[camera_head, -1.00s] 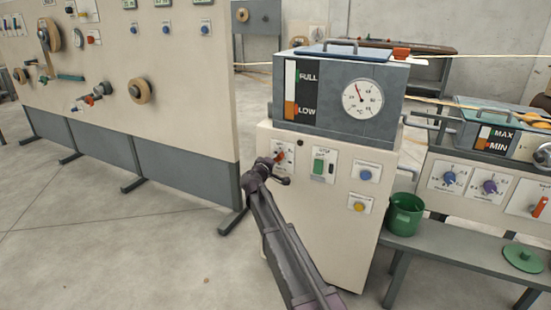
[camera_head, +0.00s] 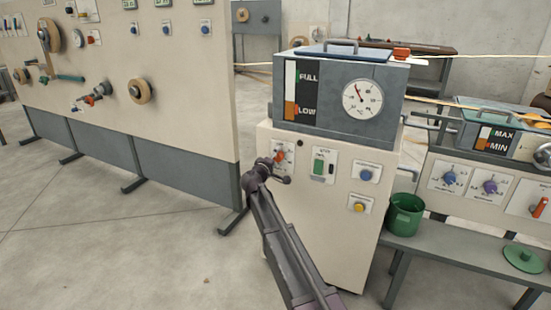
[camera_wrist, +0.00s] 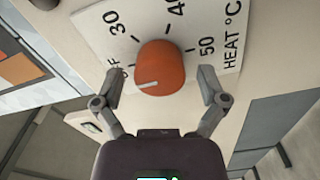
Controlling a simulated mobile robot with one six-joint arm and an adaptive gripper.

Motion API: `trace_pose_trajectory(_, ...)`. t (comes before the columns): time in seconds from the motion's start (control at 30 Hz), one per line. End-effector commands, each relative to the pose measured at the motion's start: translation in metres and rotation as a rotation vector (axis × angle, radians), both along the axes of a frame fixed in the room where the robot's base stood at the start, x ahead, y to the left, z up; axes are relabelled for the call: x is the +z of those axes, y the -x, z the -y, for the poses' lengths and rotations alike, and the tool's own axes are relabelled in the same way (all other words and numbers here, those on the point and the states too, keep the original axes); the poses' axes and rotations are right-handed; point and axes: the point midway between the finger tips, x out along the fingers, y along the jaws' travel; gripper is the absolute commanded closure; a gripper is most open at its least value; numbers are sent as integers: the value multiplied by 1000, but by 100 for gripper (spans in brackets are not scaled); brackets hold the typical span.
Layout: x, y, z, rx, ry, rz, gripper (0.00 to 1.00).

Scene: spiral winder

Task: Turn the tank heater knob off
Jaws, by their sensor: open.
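The tank heater knob (camera_wrist: 160,68) is orange-red and shows large in the wrist view. Its white pointer mark faces the lower left, on the side of the OFF label. The dial plate (camera_wrist: 225,52) reads OFF, 30, 40, 50 and HEAT °C; my left finger partly covers OFF. My gripper (camera_wrist: 160,77) is open, with one finger on each side of the knob and gaps visible between. In the head view the knob (camera_head: 279,157) sits at the upper left of the white cabinet front, with my gripper (camera_head: 282,168) right at it.
The white cabinet (camera_head: 330,230) carries a green switch (camera_head: 319,167), a blue knob (camera_head: 366,175) and a yellow knob (camera_head: 359,207). The grey tank (camera_head: 335,130) stands on top. A green pot (camera_head: 404,214) is on the bench at right. A panel board (camera_head: 150,60) stands at left.

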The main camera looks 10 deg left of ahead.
Motion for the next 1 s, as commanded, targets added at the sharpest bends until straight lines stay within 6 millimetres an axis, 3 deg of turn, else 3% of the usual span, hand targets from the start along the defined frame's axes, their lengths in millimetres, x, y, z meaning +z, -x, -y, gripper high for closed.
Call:
trace_pose_trajectory(0.27,0,4,-1,0,-1,0,8)
trace_pose_trajectory(0.47,0,19,-6,1,-1,0,8)
trace_pose_trajectory(1.0,0,94,-33,1,0,0,8)
